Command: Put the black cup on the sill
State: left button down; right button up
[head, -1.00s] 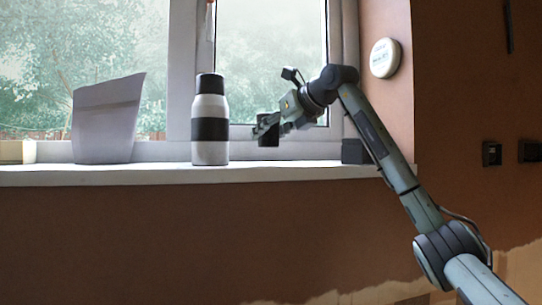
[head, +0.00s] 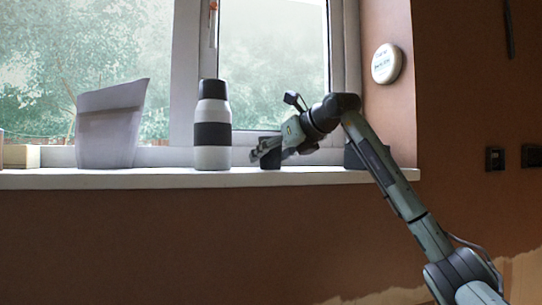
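The black cup (head: 270,162) is at the white window sill (head: 100,179), right of the grey and black bottle. Its lower end is level with the sill top, and it looks upright. I cannot tell for sure whether it touches the sill. My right gripper (head: 266,149) comes in from the right, its fingers around the cup's upper part and hiding much of it. It appears shut on the cup. My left gripper is not in view.
A grey bottle with a black cap and band (head: 212,155) stands close left of the cup. A pale pouch (head: 108,128) and a cream block (head: 21,156) stand further left. A dark object (head: 353,157) sits at the sill's right, partly behind my arm. The window is behind.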

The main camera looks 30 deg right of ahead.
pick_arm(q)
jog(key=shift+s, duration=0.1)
pick_arm(e)
jog(key=shift+r, duration=0.1)
jog(key=shift+s+r, duration=0.15)
jog(key=shift+s, duration=0.15)
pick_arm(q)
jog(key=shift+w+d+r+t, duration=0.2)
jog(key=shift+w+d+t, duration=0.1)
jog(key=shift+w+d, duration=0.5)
pick_arm(e)
jog(key=v, duration=1.1)
jog(key=shift+s, duration=0.15)
